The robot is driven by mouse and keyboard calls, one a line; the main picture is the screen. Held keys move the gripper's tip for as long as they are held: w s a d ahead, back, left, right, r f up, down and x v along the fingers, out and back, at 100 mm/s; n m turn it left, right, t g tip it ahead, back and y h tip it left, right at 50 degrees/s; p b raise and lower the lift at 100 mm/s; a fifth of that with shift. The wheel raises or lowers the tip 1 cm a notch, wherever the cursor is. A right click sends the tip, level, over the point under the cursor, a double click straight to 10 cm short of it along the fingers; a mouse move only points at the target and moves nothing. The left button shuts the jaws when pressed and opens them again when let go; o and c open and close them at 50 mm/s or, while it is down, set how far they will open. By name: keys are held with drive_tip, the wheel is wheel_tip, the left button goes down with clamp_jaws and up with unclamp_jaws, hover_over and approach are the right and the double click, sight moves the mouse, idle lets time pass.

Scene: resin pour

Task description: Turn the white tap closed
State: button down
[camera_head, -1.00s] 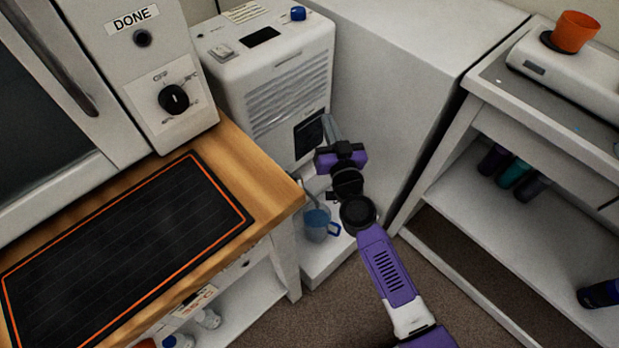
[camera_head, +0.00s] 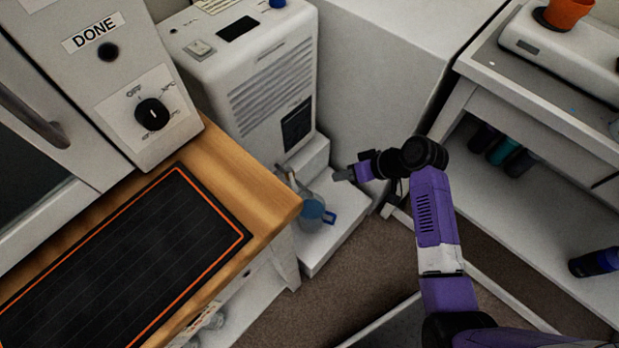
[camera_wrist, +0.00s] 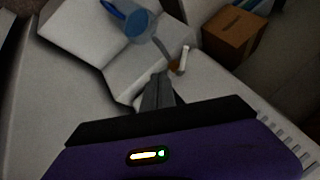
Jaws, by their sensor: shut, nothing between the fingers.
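The white tap (camera_wrist: 184,61) shows as a small white lever with an orange-brown part at its base in the wrist view. It lies just past my gripper (camera_wrist: 158,78), a little to the right of the fingertips, with a gap that I cannot judge. In the head view my gripper (camera_head: 341,175) is shut and empty. It is to the right of the white machine's lower front (camera_head: 308,158), and the tap is too small to make out surely there. A clear jug (camera_head: 314,209) with blue liquid and a blue handle stands on the low white step below. It also shows in the wrist view (camera_wrist: 138,27).
A wooden bench (camera_head: 253,189) with a black orange-edged mat is at the left, its corner near the jug. A white cabinet side (camera_head: 380,75) rises behind my gripper. A shelf unit (camera_head: 520,190) with several bottles stands at the right. Floor is open between them.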

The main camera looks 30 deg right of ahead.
sight(293, 181)
drive_tip(key=shift+w+a+f+b, duration=0.35)
drive_tip(key=shift+w+a+f, duration=0.75)
drive_tip(key=shift+a, duration=0.25)
drive_tip(key=shift+w+a+f+b, duration=0.4)
drive_tip(key=shift+w+a+f, duration=0.45)
drive_tip(key=shift+a+f, duration=0.4)
drive_tip(key=shift+w+a+f+b, duration=0.35)
drive_tip(key=shift+w+a+f, duration=0.7)
drive_tip(key=shift+a, duration=0.35)
